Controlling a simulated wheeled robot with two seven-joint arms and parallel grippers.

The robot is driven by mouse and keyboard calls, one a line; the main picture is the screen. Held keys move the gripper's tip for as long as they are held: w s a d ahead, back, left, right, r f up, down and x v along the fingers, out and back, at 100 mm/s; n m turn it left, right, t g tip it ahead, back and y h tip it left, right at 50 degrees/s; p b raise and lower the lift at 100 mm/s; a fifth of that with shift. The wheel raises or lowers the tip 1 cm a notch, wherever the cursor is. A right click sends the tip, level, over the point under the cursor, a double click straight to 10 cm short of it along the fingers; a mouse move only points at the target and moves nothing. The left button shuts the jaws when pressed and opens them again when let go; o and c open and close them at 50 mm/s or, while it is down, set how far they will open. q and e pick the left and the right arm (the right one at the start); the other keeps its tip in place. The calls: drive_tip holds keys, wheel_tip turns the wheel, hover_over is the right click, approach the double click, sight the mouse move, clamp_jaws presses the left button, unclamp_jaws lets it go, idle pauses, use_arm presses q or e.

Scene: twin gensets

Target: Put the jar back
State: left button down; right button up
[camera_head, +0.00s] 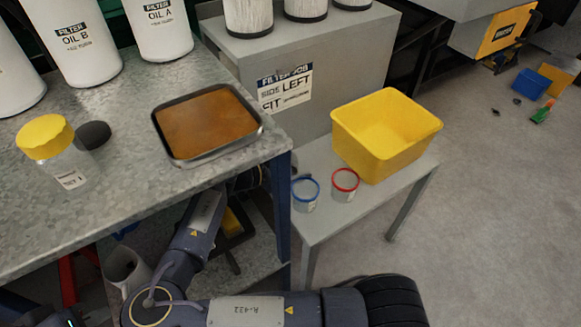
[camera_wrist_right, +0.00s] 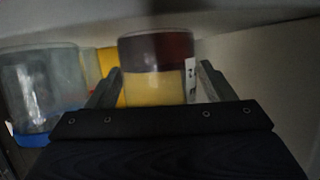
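A clear jar with a yellow lid (camera_head: 47,140) stands on the metal bench at left. In the right wrist view, another clear jar (camera_wrist_right: 157,68) shows a dark red-brown band, yellow below it and a white label at its right side. It lies between the two fingers of my right gripper (camera_wrist_right: 160,80); whether they touch it is unclear. In the head view this gripper is hidden by the bench edge. A blue-rimmed cup (camera_head: 305,195) and a red-rimmed cup (camera_head: 343,186) stand on the low grey table. My left gripper is not seen.
The bench (camera_head: 130,205) holds a tray of brown liquid (camera_head: 208,122), a black round piece (camera_head: 93,134) and white filters (camera_head: 70,40). A yellow bin (camera_head: 385,140) stands behind the cups on the low table (camera_head: 325,225). In the wrist view, a blue-rimmed vessel (camera_wrist_right: 42,90) is close at left.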

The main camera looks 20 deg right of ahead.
drive_tip(key=c, duration=1.1)
drive_tip(key=shift+r, duration=0.15)
